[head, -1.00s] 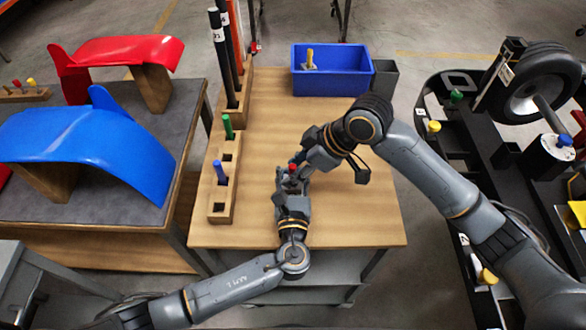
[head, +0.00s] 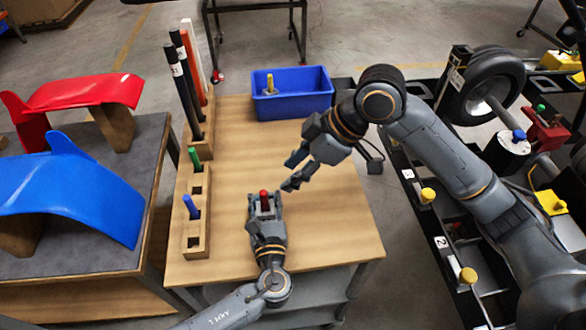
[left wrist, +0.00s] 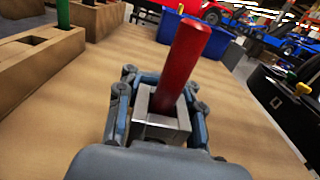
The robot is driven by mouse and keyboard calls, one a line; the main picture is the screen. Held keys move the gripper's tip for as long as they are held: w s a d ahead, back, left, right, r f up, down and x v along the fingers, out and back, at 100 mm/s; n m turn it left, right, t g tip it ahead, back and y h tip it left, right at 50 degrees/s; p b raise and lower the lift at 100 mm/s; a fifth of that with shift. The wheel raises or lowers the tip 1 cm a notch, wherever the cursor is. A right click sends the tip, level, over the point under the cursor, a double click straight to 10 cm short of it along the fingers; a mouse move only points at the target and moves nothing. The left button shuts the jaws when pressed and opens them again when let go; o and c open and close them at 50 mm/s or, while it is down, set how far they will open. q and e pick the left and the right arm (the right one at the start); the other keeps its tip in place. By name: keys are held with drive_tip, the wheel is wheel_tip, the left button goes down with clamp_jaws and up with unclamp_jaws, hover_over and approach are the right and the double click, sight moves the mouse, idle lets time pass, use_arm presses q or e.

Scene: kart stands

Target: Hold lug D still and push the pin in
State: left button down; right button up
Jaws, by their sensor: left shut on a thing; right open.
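My left gripper (head: 265,207) is shut on the grey square lug (left wrist: 161,128), low over the wooden table (head: 330,215). A red pin (head: 264,195) stands up out of the lug. In the left wrist view the red pin (left wrist: 187,62) sits in the lug's opening, with a long part showing above the top; its lower end is hidden inside. Any letter on the lug cannot be read. My right gripper (head: 293,171) is open and empty, above and to the right of the pin, apart from it.
A wooden rack (head: 183,241) at the table's left holds a green pin (head: 195,159) and a blue pin (head: 191,206). Black, orange and white rods stand behind it. A blue bin (head: 310,103) with a yellow pin stands at the back. The table's right side is clear.

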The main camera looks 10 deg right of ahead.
use_arm(q)
drive_tip(key=c, duration=0.8)
unclamp_jaws()
